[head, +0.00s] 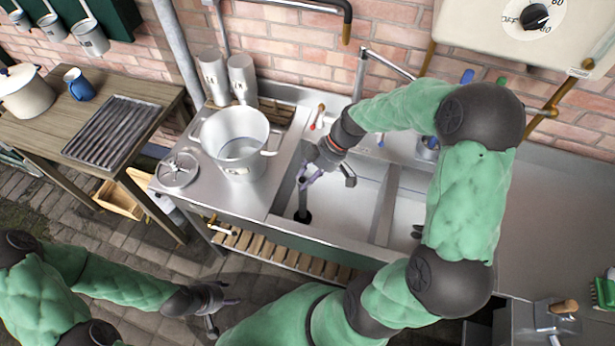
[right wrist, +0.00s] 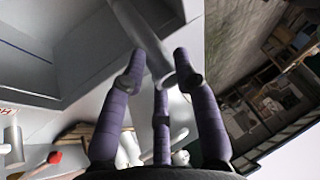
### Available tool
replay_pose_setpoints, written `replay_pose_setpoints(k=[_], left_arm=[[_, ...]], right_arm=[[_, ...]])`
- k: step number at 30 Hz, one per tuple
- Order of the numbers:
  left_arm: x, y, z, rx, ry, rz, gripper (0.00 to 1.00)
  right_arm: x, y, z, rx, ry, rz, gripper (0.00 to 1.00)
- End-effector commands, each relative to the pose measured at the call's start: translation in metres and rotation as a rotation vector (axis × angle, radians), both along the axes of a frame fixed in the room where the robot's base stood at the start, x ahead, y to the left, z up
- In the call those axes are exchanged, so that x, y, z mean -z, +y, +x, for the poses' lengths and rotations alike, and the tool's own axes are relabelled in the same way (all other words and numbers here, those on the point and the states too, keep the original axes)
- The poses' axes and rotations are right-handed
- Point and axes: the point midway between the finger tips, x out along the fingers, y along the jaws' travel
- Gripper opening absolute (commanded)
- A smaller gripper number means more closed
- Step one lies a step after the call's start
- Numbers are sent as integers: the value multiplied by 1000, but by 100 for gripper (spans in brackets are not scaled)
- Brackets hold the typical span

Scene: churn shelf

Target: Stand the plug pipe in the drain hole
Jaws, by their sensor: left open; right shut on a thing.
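The plug pipe (head: 303,201) is a grey tube, roughly upright in the left sink basin in the head view. My right gripper (head: 311,176) is shut on its upper part. The pipe's lower end is at the dark drain hole (head: 304,217); whether it is inside the hole or just above it, I cannot tell. In the right wrist view the pipe (right wrist: 143,32) runs away from between the purple fingers of my right gripper (right wrist: 163,75). My left gripper (head: 222,305) is open and empty, low in front of the sink unit.
A large metal pot (head: 236,140) and a round strainer disc (head: 178,170) stand on the drainboard left of the basin. A divider (head: 386,205) separates the two basins. The tap (head: 360,75) rises behind. A wooden table (head: 130,150) stands at left.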

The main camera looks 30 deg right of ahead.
Motion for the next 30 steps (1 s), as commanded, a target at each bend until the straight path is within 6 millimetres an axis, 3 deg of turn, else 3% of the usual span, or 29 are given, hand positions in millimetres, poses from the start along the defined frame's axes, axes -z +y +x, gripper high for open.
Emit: replay_pose_setpoints(k=[30], left_arm=[[17, 0, 0, 0, 0, 0, 56]], right_arm=[[18, 0, 0, 0, -1, -1, 0]])
